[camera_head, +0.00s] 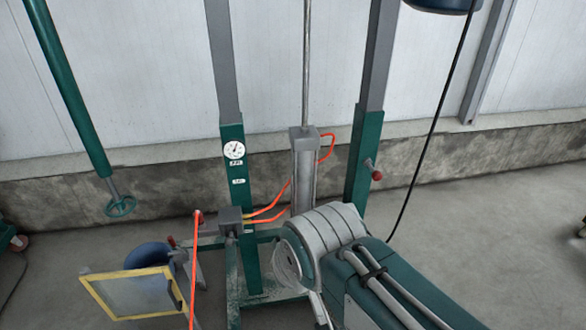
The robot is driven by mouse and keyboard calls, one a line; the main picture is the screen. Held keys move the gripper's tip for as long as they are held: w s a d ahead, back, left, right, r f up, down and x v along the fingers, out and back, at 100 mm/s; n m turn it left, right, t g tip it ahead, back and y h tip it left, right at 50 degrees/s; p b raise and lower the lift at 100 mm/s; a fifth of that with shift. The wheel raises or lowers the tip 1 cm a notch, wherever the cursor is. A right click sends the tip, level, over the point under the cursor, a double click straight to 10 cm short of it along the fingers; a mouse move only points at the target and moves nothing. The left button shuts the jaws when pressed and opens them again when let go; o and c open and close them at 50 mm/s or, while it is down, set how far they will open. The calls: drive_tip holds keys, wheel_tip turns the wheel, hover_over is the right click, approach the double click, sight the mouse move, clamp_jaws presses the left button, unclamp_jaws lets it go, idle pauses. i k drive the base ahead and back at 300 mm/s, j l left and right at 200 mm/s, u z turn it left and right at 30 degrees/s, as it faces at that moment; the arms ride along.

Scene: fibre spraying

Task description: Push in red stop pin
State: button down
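Two small red parts show, and I cannot tell for sure which one is the stop pin. A red knob (376,175) sticks out to the right on a short stem from the right green post (364,155). A red round piece (198,216) sits left of the small grey box (230,220) on the machine, near the top of an orange hose. How far either is pushed in cannot be told. My arm, green and grey, fills the lower right, with its rounded grey joint in front of the machine's base. My gripper's fingers are not visible.
A left green post (235,165) carries a round dial (234,149). Orange hoses (268,212) loop between the grey box and the central cylinder (303,175). A yellow-framed panel (130,272) stands lower left. A black cable (428,145) hangs on the right. The right floor (490,215) is mostly clear.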

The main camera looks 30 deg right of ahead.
sight(376, 176)
drive_tip(key=z, duration=1.4)
drive_tip(key=i+l, duration=0.15)
drive_tip(key=i+u, duration=0.05)
drive_tip(key=i, duration=0.1)
